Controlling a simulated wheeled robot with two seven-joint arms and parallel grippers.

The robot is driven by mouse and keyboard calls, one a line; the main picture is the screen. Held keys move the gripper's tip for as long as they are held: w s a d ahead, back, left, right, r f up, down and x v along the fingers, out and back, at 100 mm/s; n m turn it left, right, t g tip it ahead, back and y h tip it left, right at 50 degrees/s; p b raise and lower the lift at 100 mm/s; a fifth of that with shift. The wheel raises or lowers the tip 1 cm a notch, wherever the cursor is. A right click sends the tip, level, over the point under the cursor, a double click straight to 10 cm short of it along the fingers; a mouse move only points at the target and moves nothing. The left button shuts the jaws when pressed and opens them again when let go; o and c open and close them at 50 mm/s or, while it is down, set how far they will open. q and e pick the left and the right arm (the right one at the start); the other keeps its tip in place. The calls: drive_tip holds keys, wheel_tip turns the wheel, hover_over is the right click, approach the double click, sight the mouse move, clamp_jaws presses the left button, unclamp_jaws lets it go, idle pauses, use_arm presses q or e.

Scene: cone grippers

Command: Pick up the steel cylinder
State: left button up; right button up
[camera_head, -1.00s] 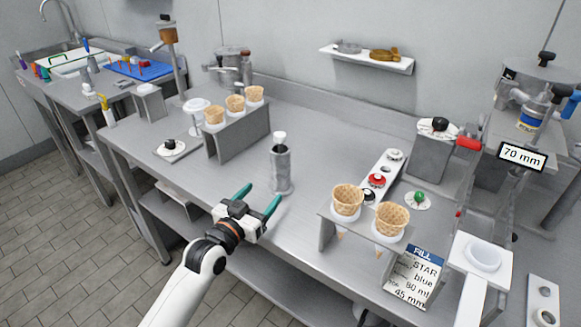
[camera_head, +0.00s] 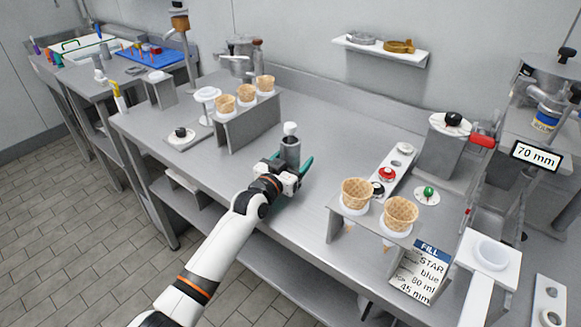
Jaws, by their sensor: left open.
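The steel cylinder (camera_head: 290,151) stands upright near the middle of the steel table, with a white knob on a dark stem at its top. My left gripper (camera_head: 290,168) is at the cylinder's lower part, with its green fingers open. One finger shows at the right of the cylinder; the other is mostly hidden. The gripper body hides the cylinder's base. I cannot tell whether the fingers touch it. My right gripper is not in view.
A stand with several cones (camera_head: 249,121) is to the left of the cylinder. A stand with two cones (camera_head: 356,194) and a "FILL STAR blue" card (camera_head: 423,273) is to the right. A button panel (camera_head: 387,174) lies behind that. Bare table (camera_head: 335,130) is behind the cylinder.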

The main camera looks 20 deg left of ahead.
use_arm(q)
drive_tip(key=shift+w, duration=0.25)
drive_tip(key=c, duration=1.4)
drive_tip(key=shift+r, duration=0.2)
clamp_jaws()
